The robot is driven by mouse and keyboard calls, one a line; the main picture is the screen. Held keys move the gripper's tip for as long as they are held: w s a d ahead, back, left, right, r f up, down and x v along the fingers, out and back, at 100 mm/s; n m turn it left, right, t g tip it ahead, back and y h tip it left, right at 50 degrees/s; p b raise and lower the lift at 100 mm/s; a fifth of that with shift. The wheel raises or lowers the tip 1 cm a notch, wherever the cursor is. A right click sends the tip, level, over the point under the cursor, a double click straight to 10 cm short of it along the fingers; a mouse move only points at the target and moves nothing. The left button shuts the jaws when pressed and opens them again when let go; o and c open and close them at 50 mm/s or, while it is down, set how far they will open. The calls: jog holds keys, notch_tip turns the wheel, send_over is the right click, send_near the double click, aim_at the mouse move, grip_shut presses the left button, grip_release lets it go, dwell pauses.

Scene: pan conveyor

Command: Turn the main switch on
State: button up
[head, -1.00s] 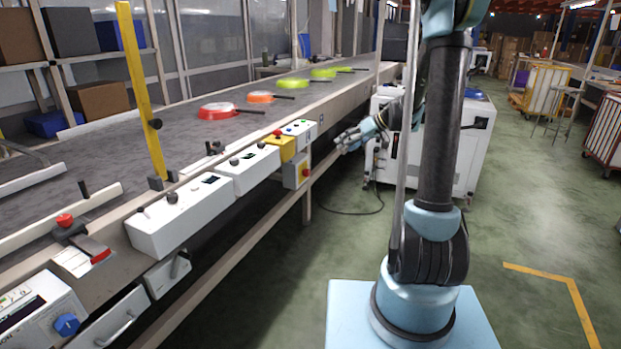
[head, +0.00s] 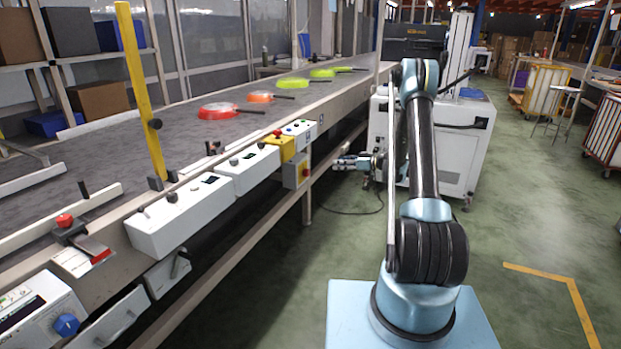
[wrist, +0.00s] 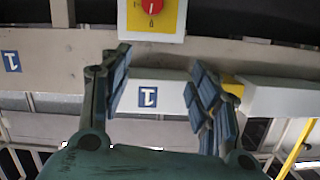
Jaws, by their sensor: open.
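In the wrist view the red knob (wrist: 152,5) sits on a yellow plate (wrist: 168,20), at the top edge and partly cut off. The knob's exact setting is hard to read.
A yellow box with a red button (head: 280,145) and white control boxes (head: 248,168) line the conveyor edge. Several coloured pans (head: 217,111) lie on the belt (head: 150,140). A white machine cabinet (head: 455,150) stands behind my arm.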

notch_tip(320, 180, down, 10)
jog(key=w+n+t+y, duration=0.1)
jog(key=w+y, duration=0.1)
send_near(306, 173)
jog(key=w+a+f, duration=0.1)
jog(key=w+a, duration=0.3)
jog(key=a, duration=0.3)
jog(key=shift+w+a+f+n, duration=0.25)
jog(key=shift+w+n, duration=0.05)
jog(key=shift+w, duration=0.05)
jog(key=c, duration=1.1)
jog(key=shift+o, duration=0.2)
